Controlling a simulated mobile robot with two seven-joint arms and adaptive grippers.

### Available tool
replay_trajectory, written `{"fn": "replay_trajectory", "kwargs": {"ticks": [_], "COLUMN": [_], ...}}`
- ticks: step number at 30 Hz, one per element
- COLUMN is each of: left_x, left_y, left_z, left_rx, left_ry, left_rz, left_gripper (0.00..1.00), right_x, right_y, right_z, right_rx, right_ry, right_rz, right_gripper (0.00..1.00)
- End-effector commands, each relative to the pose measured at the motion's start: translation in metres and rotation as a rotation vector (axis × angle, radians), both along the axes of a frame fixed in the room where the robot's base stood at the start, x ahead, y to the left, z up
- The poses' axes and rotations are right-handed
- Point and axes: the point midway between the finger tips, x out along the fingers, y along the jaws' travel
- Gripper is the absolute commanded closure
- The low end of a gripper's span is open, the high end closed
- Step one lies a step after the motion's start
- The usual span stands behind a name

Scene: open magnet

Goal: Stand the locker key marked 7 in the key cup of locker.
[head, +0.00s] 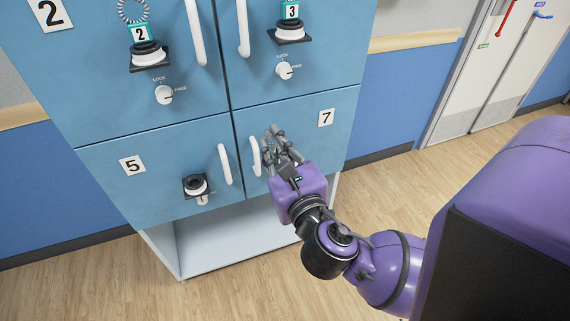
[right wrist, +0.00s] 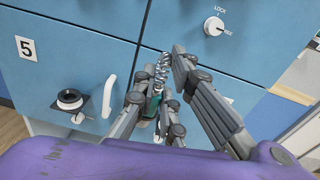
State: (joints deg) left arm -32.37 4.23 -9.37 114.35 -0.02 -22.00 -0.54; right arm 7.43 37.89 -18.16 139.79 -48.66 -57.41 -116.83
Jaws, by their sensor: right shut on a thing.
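My right gripper (head: 280,143) is in front of the blue locker door marked 7 (head: 338,137), beside its white handle (head: 255,156). In the right wrist view it is shut on a locker key with a grey spiral coil (right wrist: 161,70) and a teal tag (right wrist: 152,106). The coil sticks up between the fingers, and the tag shows lower down. The number on the tag cannot be read. The key cup of locker 7 is hidden behind my gripper in the head view; I cannot tell whether the key touches it. My left gripper is not in view.
The door marked 5 on the left has an empty black-rimmed cup (head: 195,184) and a handle (head: 225,164). Above, keys tagged 2 (head: 139,34) and 3 (head: 292,12) stand in their cups, with lock knobs below. An open white space (head: 235,240) lies under the lockers.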

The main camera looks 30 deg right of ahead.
Motion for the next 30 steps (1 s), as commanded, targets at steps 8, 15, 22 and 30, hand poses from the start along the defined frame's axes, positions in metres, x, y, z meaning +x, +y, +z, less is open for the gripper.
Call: {"fn": "replay_trajectory", "kwargs": {"ticks": [8,15,22,30], "left_x": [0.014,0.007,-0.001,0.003], "left_y": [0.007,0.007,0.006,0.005], "left_z": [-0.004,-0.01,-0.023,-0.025], "left_rx": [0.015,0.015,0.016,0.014], "left_ry": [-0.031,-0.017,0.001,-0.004], "left_rz": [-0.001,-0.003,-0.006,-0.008], "left_gripper": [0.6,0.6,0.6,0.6], "right_x": [0.031,0.069,0.092,0.101], "right_y": [-0.035,-0.08,-0.107,-0.117], "right_z": [-0.01,-0.037,-0.078,-0.092], "right_rx": [0.001,0.002,0.004,0.005], "right_ry": [-0.006,-0.006,-0.004,-0.007], "right_rz": [-0.043,-0.042,-0.041,-0.04], "right_gripper": [1.0,1.0,1.0,1.0]}}
